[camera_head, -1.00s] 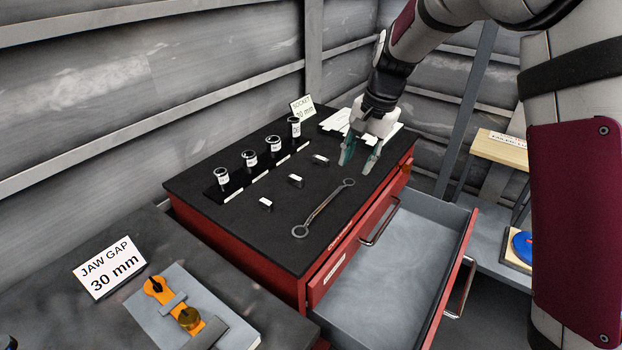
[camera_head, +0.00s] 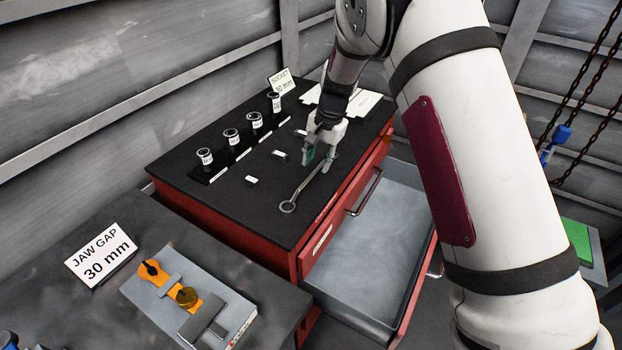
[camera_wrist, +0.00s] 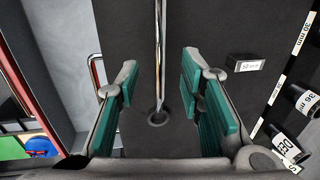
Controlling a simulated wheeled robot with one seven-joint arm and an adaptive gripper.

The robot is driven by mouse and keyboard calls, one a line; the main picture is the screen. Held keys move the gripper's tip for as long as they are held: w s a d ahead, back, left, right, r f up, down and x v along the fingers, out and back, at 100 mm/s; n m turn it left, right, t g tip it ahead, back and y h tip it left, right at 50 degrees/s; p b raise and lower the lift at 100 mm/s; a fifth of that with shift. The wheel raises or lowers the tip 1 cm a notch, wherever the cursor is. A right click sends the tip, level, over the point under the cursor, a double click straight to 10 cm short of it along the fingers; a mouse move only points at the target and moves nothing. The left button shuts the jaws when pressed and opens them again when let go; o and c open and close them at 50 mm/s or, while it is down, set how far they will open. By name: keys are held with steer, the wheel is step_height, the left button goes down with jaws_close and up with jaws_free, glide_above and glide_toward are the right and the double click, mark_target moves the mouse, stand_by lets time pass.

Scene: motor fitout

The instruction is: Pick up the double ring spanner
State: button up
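The double ring spanner (camera_head: 301,191) lies flat on the black top of the red tool cabinet (camera_head: 232,218), near its drawer side. My gripper (camera_head: 318,160) is over the spanner's far part and hides its far ring in the head view. In the wrist view my gripper (camera_wrist: 160,100) is open, with green pads on either side of the spanner (camera_wrist: 158,60). One ring of the spanner shows between and below the pads. Nothing is held, and the fingers look apart from the shaft.
Several sockets (camera_head: 231,138) stand in a row at the back of the cabinet top, with small labelled blocks (camera_head: 251,181) in front. An open grey drawer (camera_head: 365,270) juts out at the right. A jaw gap sign (camera_head: 101,254) and a gauge plate (camera_head: 190,298) are on the near bench.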

mark_target(314, 172)
steer(key=shift+w+a+f+p, duration=0.1)
steer(key=shift+a+f+p, duration=0.05)
steer(key=shift+f, duration=0.55)
steer(key=shift+a+f+p, duration=0.15)
steer(key=shift+f+p, duration=0.05)
steer(key=shift+f, duration=0.55)
steer(key=shift+w+a+f+p, duration=0.1)
steer(key=shift+a+f+p, duration=0.05)
steer(key=shift+f, duration=0.55)
jaws_close()
